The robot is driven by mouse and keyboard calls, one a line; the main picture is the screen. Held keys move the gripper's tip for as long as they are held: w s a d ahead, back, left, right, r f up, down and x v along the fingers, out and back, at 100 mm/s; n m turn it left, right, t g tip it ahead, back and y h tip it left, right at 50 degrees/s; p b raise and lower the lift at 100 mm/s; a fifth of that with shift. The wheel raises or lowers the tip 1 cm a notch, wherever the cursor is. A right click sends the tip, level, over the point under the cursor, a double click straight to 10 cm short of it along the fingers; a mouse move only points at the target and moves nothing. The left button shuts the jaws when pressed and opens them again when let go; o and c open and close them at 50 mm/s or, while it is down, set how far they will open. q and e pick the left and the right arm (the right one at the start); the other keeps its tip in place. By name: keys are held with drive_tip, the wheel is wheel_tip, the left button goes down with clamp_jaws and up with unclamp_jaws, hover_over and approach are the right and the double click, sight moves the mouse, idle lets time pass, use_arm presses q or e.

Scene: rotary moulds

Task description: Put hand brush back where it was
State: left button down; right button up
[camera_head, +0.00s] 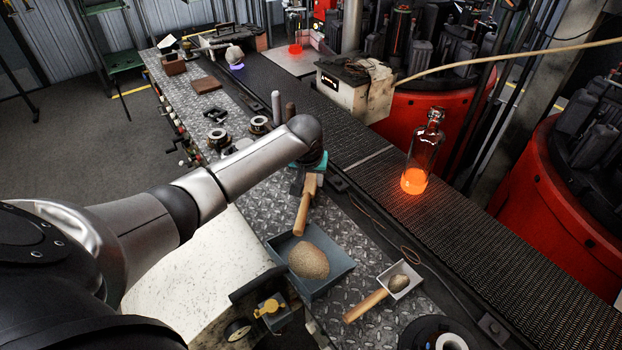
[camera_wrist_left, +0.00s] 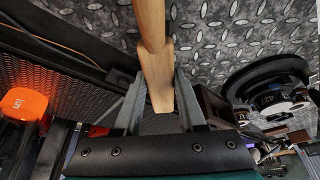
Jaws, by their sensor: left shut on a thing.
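The hand brush (camera_head: 303,212) has a pale wooden handle that slants down from my left gripper, just behind the blue-grey tray. My left gripper (camera_head: 309,174) is shut on it above the diamond-plate bench top. In the left wrist view the wooden handle (camera_wrist_left: 153,50) runs between the two grey fingers of my left gripper (camera_wrist_left: 158,100), with the patterned plate beyond. I see no bristles in either view. I cannot tell whether the brush touches the plate. My right gripper is in neither view.
A blue-grey tray (camera_head: 337,271) holds a sandy heap (camera_head: 308,261). A wooden-handled scoop (camera_head: 368,304) lies to its right. Beyond the bench (camera_head: 352,328), a dark conveyor (camera_head: 480,232) carries a glass bottle with a glowing base (camera_head: 424,155). Round fittings (camera_head: 259,125) stand further back.

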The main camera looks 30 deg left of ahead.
sight(307, 195)
use_arm(q)
drive_tip(key=shift+f, duration=0.6)
idle(0.4)
drive_tip(key=shift+c, duration=2)
unclamp_jaws()
drive_tip(key=p+v, duration=0.2)
drive_tip(key=v, duration=1.3)
drive_tip(key=shift+p, duration=0.3)
drive_tip(key=shift+s+r, duration=0.1)
drive_tip(key=shift+s, duration=0.05)
